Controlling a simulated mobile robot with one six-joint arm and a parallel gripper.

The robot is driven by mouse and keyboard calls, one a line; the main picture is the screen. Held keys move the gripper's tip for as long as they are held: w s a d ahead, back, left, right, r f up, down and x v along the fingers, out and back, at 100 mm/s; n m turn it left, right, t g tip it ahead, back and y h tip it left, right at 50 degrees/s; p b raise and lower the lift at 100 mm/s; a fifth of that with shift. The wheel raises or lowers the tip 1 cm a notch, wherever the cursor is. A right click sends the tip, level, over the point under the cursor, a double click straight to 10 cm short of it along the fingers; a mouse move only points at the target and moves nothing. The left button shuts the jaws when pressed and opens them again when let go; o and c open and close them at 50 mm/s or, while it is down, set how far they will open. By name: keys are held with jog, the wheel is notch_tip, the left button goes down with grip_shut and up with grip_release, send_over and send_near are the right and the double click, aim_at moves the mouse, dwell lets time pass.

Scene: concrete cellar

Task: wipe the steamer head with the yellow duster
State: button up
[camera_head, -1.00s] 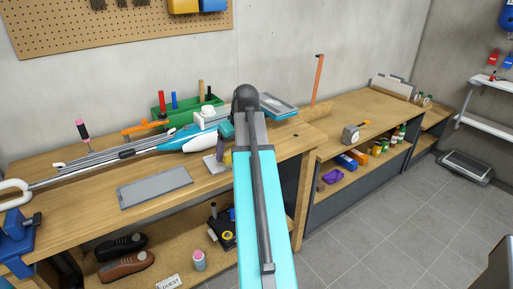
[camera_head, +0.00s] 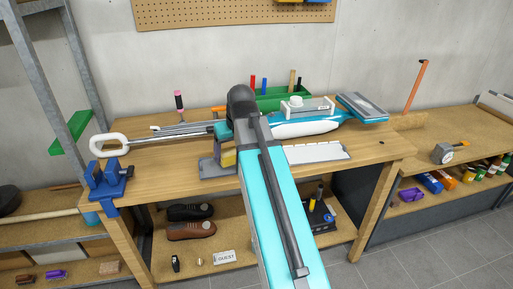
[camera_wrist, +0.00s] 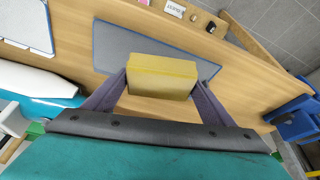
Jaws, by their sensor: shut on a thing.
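The yellow duster (camera_wrist: 162,78) is a block held between the two fingers of my gripper (camera_wrist: 160,88). In the head view the duster (camera_head: 228,158) shows partly behind my arm, with my gripper (camera_head: 222,152) over the front middle of the workbench. The steamer lies along the bench, with a white loop handle at left and a turquoise and white body (camera_head: 308,128). Its flat grey, blue-edged head (camera_head: 362,106) is at the right end, well away from the duster. The steamer's body (camera_wrist: 40,78) shows at left in the wrist view; its head does not clearly show there.
A grey plate (camera_head: 212,171) lies under the duster, and a paler plate (camera_head: 325,152) lies right of my arm. A blue vise (camera_head: 108,180) stands at the bench's left edge. A green tool box (camera_head: 280,97) stands behind the steamer. Bare bench top lies at front right.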

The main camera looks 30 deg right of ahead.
jog(key=shift+n, duration=0.5)
jog(key=a, duration=1.2)
jog(key=w+a, duration=0.1)
jog(key=a, duration=0.5)
jog(key=shift+d, duration=0.1)
